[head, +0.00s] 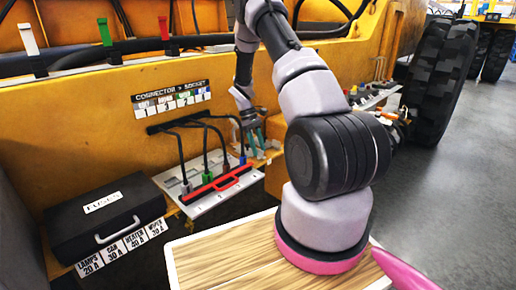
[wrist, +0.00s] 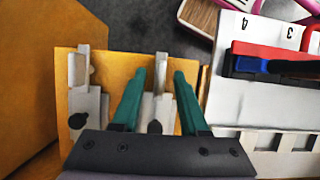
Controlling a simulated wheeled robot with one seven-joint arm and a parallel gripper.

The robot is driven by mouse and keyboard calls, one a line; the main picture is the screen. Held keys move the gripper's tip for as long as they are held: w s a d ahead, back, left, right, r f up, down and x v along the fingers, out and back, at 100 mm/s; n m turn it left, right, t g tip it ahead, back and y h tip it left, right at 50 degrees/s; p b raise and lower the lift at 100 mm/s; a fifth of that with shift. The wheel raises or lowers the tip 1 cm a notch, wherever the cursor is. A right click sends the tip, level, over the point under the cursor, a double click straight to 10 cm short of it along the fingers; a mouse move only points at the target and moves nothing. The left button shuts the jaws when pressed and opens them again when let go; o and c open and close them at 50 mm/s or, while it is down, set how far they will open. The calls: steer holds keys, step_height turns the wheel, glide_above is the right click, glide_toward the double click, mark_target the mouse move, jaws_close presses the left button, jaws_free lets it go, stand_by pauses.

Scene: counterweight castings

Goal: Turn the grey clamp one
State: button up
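Two grey clamps show in the wrist view, fixed side by side on a yellow plate (wrist: 118,72). The left clamp (wrist: 83,98) has a pale upright bar and a dark round knob. The right clamp (wrist: 160,72) has a similar bar. My gripper (wrist: 159,76) is open, its teal fingers on either side of the right clamp's bar, with gaps visible. The lower part of that clamp is partly hidden by my gripper. In the head view my gripper (head: 254,137) is by the yellow machine, right of the socket board, and the clamps are too small to make out clearly.
A white socket board (head: 215,200) with a red bar (head: 218,184) and cabled plugs is close to the right of my gripper in the wrist view (wrist: 265,100). A black case (head: 105,215) stands at left. Coloured levers (head: 105,32) line the machine above.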

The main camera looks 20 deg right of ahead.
steer(key=v, duration=1)
steer(key=shift+r, duration=0.35)
steer(key=shift+w, duration=0.1)
